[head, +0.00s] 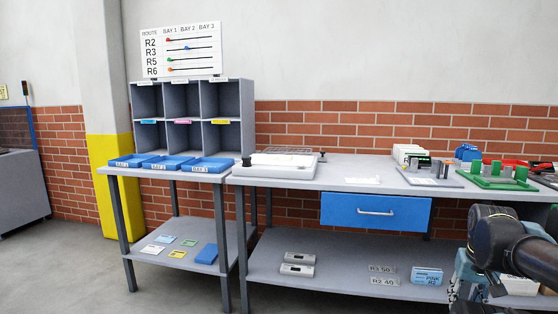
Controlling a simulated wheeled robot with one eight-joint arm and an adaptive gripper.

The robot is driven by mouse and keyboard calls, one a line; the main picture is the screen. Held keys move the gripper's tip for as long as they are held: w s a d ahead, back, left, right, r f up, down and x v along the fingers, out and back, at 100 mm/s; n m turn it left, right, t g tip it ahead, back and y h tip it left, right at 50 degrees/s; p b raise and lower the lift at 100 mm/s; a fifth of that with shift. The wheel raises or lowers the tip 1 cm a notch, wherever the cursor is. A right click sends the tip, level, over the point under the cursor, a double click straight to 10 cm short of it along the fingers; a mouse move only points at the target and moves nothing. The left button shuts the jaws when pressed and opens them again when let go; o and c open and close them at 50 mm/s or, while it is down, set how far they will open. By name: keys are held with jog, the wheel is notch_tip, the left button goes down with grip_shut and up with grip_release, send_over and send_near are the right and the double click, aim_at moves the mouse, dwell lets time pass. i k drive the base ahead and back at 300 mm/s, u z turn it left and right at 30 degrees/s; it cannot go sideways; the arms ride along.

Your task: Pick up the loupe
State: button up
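I cannot make out a loupe for certain. A small dark object (246,161) stands on the bench at the left corner of a white light-box-like tray (275,171). Another small dark object (322,157) is at the tray's right back corner. Both are too small to identify. My arm (503,238) shows dark and folded at the lower right, in front of the bench's right end. Its end is not clear against the other parts there, so I cannot tell whether my gripper is open or shut.
A grey bench (340,181) has a blue drawer (375,212) and a lower shelf with grey devices (298,264) and a blue pack (427,276). Blue trays (170,164) lie on the left table below grey pigeonholes (192,115).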

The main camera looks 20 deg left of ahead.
aim_at(246, 160)
jog(key=u, duration=0.2)
jog(key=i, duration=1.05)
jog(key=u, duration=0.65)
jog(key=i, duration=0.35)
jog(key=u, duration=0.3)
